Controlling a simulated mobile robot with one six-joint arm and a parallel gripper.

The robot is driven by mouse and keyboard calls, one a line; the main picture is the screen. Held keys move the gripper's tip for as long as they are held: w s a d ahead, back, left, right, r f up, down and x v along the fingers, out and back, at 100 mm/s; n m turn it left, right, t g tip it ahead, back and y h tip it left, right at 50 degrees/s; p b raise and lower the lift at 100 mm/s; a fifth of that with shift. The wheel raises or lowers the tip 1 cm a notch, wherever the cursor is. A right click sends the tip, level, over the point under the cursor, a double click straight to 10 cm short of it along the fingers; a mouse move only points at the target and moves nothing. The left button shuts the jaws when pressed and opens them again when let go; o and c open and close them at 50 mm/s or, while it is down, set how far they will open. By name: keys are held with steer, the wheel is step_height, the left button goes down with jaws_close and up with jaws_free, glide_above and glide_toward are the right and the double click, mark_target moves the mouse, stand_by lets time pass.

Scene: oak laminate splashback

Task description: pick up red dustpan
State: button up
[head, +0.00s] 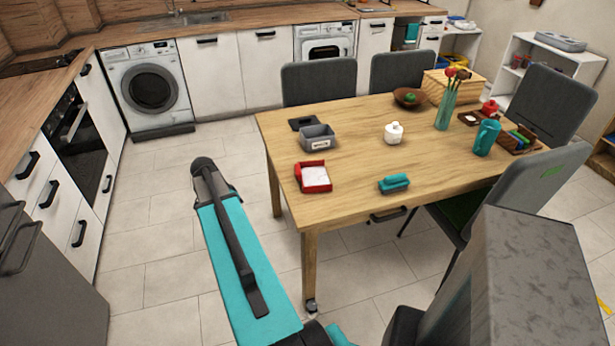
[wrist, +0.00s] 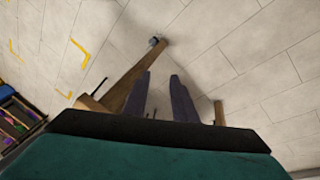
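A red, shallow, tray-like object (head: 302,187) with a white inside lies on the wooden table (head: 345,215), near its left front corner. It is the largest red thing in view; I cannot tell for sure that it is the dustpan. My gripper (wrist: 160,76) shows in the wrist view with its two dark fingers apart and nothing held between them. Floor tiles and a wheeled table leg (wrist: 130,75) lie beyond the fingers. The red object does not show in the wrist view. The gripper's fingers cannot be made out in the head view.
On the table are a teal block-like object (head: 394,183), a grey bin (head: 318,138), a white jar (head: 393,133), a teal jug (head: 486,138) and a vase (head: 445,108). Grey chairs (head: 318,82) surround the table. Tiled floor (head: 165,220) is clear left of it.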

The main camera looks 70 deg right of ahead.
steer(key=s+d+r+m, duration=0.4)
steer(key=s+d+r, duration=0.2)
steer(key=d+r, duration=0.2)
steer(key=s+d+r+m, duration=0.5)
steer(key=s+d+r, duration=0.1)
steer(key=d+r, duration=0.2)
steer(key=shift+s+d+r+g+h, duration=0.3)
steer(key=shift+d+r+h, duration=0.1)
steer(key=shift+d, duration=0.5)
steer(key=shift+f, duration=0.1)
steer(key=shift+p+x, duration=1.05)
steer(key=shift+x, duration=3.2)
steer(key=shift+w, duration=0.15)
